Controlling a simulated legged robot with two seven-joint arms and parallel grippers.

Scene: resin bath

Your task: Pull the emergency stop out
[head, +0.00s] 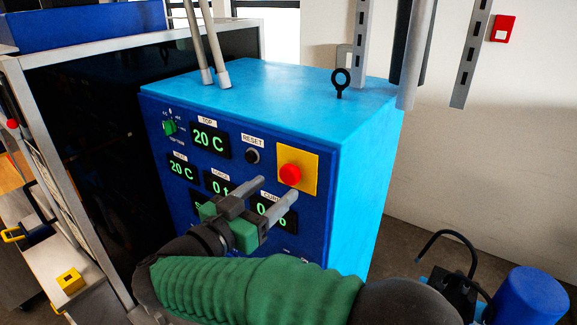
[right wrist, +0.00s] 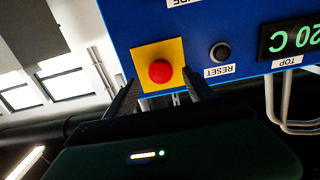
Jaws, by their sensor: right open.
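The emergency stop is a red round button (head: 290,174) on a yellow square plate (head: 311,160), on the upper right of the blue control panel. My right gripper (head: 275,189) is open and empty in front of the panel, its fingertips just below the button in the head view. In the right wrist view the panel is upside down. There the red button (right wrist: 160,71) shows between the two dark fingers (right wrist: 160,88), one on each side. No contact with the button shows. My left gripper is not in view.
The blue cabinet (head: 290,88) carries green displays, a black reset button (head: 252,156) and a green knob (head: 169,128). My right forearm covers the panel's lower part. An eyebolt (head: 341,82) stands on top. A blue cylinder (head: 531,296) stands at lower right.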

